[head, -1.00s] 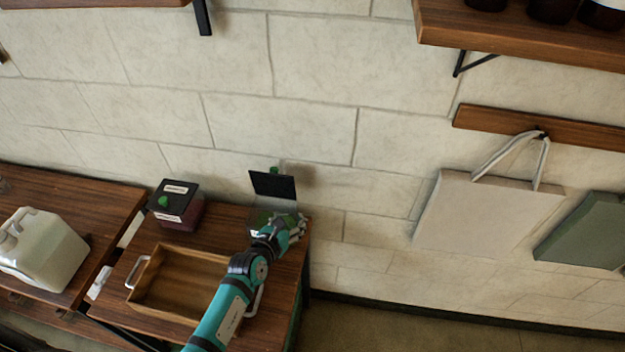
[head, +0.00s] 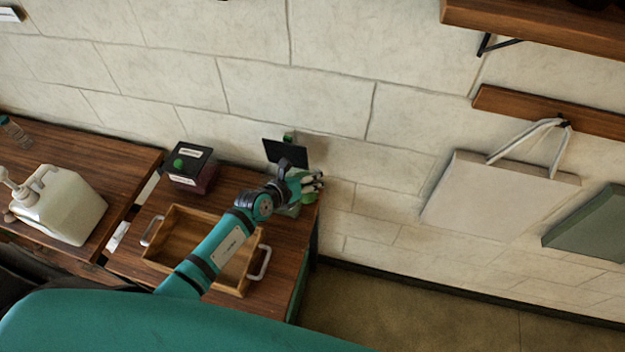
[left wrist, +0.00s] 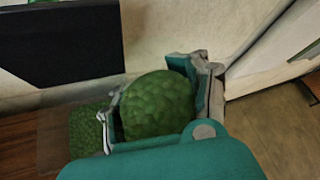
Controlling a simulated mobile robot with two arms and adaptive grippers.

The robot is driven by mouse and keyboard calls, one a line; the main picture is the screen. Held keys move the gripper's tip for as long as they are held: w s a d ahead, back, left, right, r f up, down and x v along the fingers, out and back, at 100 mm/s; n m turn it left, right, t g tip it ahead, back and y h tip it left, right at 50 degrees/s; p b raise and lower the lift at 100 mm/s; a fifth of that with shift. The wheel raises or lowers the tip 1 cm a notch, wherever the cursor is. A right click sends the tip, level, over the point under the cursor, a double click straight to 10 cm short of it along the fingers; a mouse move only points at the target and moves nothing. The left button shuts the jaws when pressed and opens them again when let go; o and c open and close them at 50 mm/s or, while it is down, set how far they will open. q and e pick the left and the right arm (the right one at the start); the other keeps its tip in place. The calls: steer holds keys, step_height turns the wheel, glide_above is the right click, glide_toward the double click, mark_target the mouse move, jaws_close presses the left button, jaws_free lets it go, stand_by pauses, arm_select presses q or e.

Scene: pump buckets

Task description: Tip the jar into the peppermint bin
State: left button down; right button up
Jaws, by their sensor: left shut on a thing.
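My left gripper (head: 308,184) is shut on a jar (head: 307,197), over the right part of the open bin. In the left wrist view, the jar (left wrist: 158,104) shows as a rounded mass of green bits between the fingers (left wrist: 160,105). I cannot tell how far it is tilted. The bin has a raised black lid (head: 285,152), also in the left wrist view (left wrist: 65,45). Green contents (left wrist: 85,130) show low in the bin, left of the jar. The hand hides most of the bin in the head view. My right gripper is not in view.
A closed dark-lidded bin (head: 190,168) with red contents stands left on the same table. A wooden tray (head: 165,236) with handles lies in front, under my arm. A white pump jug (head: 65,205) stands on the left table. A tote bag (head: 495,197) hangs right.

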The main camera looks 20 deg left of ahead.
arm_select(q)
steer(key=shift+w+a+r+n+g+h+b, duration=0.1)
steer(key=shift+a+r+n+g+h+b, duration=0.15)
steer(key=shift+n+h+b, duration=1.35)
steer(key=shift+w+a+r+n+g+h+b, duration=0.1)
steer(key=shift+a+r+n+g+h+b, duration=0.2)
steer(key=shift+n+h+b, duration=1.3)
steer(key=shift+w+a+r+n+g+h+b, duration=0.15)
steer(key=shift+n+g+h+b, duration=0.2)
steer(key=shift+n+h+b, duration=1.25)
steer(key=shift+n+y+b, duration=0.35)
steer(key=shift+n+y, duration=0.05)
